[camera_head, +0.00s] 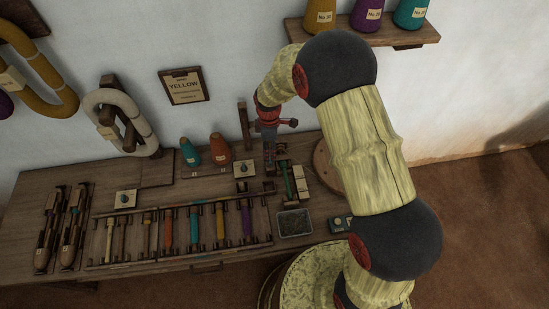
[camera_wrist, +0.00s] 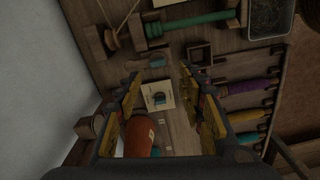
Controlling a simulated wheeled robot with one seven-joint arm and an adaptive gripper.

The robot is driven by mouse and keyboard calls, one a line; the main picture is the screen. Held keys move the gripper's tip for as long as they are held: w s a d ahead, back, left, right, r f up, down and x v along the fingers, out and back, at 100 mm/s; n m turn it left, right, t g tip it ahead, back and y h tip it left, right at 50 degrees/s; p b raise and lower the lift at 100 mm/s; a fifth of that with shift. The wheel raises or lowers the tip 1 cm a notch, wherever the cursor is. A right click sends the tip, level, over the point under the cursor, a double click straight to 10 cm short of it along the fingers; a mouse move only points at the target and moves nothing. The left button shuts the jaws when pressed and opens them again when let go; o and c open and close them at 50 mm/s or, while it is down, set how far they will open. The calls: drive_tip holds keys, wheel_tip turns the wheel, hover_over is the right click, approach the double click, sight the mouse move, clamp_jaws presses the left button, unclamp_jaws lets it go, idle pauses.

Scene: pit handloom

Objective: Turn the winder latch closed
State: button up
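A winder with a green bobbin (camera_wrist: 195,23) lies across the top of the wrist view, held between wooden blocks. It also shows in the head view as a green strip (camera_head: 286,180) right of my gripper. I cannot tell which small part is its latch. My gripper (camera_wrist: 166,88) is open, its fingers spread and nothing held between them. It points down over the bench, above a small card with a teal piece (camera_wrist: 158,96). In the head view my gripper (camera_head: 269,158) is near the back edge of the bench, left of the winder and apart from it.
An orange cone (camera_wrist: 140,138) stands close to the fingers; a teal cone (camera_head: 189,152) is beside it. A rack of coloured bobbins (camera_head: 180,228) fills the front of the bench (camera_head: 55,172). A dark-filled tray (camera_head: 294,222) sits right. An upright wooden post (camera_head: 244,124) stands behind.

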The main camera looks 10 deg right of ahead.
drive_tip(key=shift+w+f+n, duration=0.15)
drive_tip(key=shift+w+n, duration=0.05)
drive_tip(key=shift+n, duration=0.7)
wheel_tip(320, 180, down, 8)
drive_tip(key=shift+r+b, duration=0.2)
drive_tip(key=shift+b, duration=0.85)
clamp_jaws()
